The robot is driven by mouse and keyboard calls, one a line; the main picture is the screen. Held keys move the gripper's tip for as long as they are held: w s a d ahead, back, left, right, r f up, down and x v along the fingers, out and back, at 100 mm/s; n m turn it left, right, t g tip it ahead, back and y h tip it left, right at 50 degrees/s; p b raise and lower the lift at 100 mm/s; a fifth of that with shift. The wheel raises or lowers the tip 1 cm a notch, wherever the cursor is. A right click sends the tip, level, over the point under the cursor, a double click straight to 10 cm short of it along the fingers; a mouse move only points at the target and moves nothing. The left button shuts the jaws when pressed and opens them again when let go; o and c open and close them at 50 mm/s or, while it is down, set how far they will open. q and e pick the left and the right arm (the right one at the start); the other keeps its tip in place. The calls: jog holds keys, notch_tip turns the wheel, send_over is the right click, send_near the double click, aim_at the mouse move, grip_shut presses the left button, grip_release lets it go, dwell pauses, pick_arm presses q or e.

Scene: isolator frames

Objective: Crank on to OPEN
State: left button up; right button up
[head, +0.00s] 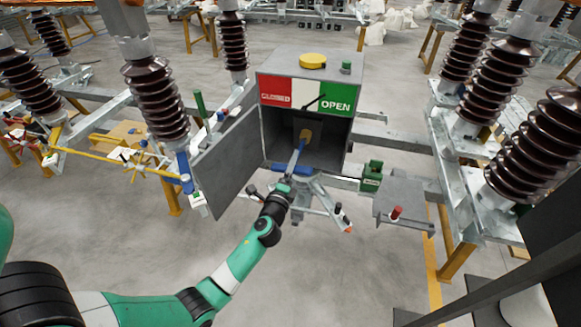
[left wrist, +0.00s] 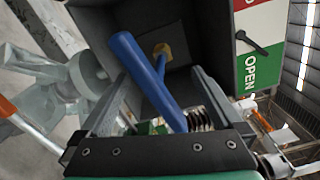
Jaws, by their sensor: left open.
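A grey drive box (head: 308,72) stands with its door (head: 228,165) swung open to the left. Its front panel has a red CLOSED field, a white middle and a green OPEN field (head: 337,102). My left gripper (head: 287,180) is at the box opening. In the left wrist view the blue handle (left wrist: 146,80) lies between the open fingers (left wrist: 160,74).
Brown insulators (head: 155,95) on steel frames stand left and right of the box. A green block (head: 372,176) and a grey plate with a red-topped peg (head: 396,213) lie to the right.

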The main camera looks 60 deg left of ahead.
pick_arm(q)
jog(key=v, duration=1.1)
jog(key=shift+s+d, duration=0.2)
jog(key=shift+s, duration=0.1)
jog(key=shift+c, duration=0.2)
dwell(0.8)
jog(key=c, duration=0.6)
jog(key=shift+c, duration=0.2)
jog(key=shift+w, duration=0.1)
jog(key=w+a+n, duration=0.1)
jog(key=w+a, duration=0.1)
jog(key=a, duration=0.1)
jog(key=w+a+n+b, duration=0.1)
jog(key=w+a+n, duration=0.1)
jog(key=w, duration=0.1)
jog(key=w+a+n, duration=0.2)
jog(key=a, duration=0.1)
jog(key=shift+w+a+f, duration=0.25)
jog(key=shift+w+a, duration=0.05)
jog(key=shift+a, duration=0.1)
grip_shut()
